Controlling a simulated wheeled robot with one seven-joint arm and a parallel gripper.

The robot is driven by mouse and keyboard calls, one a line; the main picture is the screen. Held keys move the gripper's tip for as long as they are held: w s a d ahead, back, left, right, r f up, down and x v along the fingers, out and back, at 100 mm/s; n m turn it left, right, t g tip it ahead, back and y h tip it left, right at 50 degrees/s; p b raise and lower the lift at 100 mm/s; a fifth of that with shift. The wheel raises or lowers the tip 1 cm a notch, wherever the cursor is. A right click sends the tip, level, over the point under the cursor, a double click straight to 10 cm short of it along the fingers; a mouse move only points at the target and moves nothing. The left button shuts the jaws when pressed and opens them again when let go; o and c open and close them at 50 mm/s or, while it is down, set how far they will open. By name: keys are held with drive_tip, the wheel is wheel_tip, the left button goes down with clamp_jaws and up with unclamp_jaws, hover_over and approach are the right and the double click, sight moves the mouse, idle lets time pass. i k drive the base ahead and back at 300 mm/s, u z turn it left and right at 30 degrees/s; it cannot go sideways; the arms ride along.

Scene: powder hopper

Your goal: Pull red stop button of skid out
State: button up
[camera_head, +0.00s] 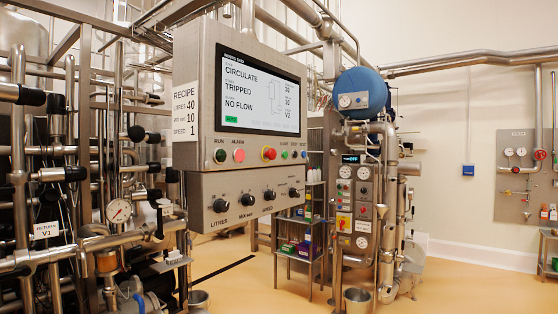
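A grey control cabinet (250,110) hangs in the middle of the camera_head view. Its lower front carries a red mushroom-shaped stop button (269,153) on a yellow surround, right of a green and a red lamp or button. I cannot tell from this distance whether the stop button is pushed in or out. The cabinet's screen (260,92) reads CIRCULATE, TRIPPED and NO FLOW, with a green AUTO mark. My gripper is not in view, and nothing covers the stop button.
Below the button row is a box with several black knobs (268,196). Pipes and valves (60,175) crowd the left side. A second unit with a blue vessel (361,93) and a red-yellow switch (344,222) stands right. Open floor (470,285) lies at the lower right.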

sight(271, 155)
drive_tip(key=z, duration=0.05)
drive_tip(key=i, duration=1)
drive_tip(key=u, duration=0.05)
